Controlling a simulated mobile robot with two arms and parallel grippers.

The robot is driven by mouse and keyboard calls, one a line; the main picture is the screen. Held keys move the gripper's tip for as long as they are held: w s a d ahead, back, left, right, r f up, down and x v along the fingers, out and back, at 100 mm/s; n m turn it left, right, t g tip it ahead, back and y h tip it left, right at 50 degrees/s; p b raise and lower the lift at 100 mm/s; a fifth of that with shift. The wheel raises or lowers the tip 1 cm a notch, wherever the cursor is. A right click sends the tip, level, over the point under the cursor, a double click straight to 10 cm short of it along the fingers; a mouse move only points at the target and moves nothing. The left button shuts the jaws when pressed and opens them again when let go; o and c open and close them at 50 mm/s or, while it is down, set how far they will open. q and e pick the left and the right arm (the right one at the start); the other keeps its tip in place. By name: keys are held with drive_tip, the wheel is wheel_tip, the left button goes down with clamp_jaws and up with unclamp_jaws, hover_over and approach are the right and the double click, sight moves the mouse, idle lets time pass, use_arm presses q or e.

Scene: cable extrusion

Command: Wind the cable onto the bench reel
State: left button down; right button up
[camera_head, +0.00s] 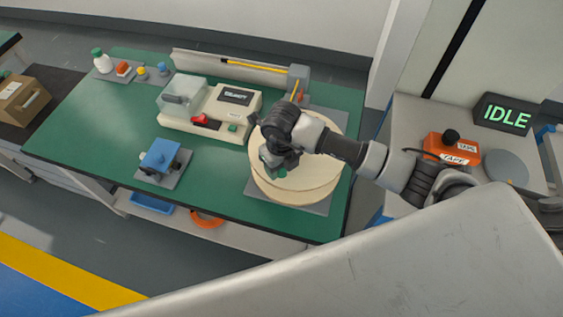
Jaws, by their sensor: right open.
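The bench reel (320,178) is a wide cream disc lying flat on a grey plate at the right end of the green bench. My right gripper (277,168) is over the left part of the reel, open, pointing down; its arm hides part of the reel. I cannot tell whether it touches the reel. A thin yellow line, perhaps the cable (250,66), runs along the pale trough at the back of the bench toward a grey block (298,80). A short orange-yellow piece shows at that block. My left gripper is not in view.
A cream machine (212,108) with a clear lid and red lever stands left of the reel. A blue-topped device (160,158) sits at the front left. An orange tape box (452,147) and a display reading IDLE (505,114) are on the right counter. The bench's left front is clear.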

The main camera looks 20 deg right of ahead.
drive_tip(key=shift+f, duration=0.25)
clamp_jaws()
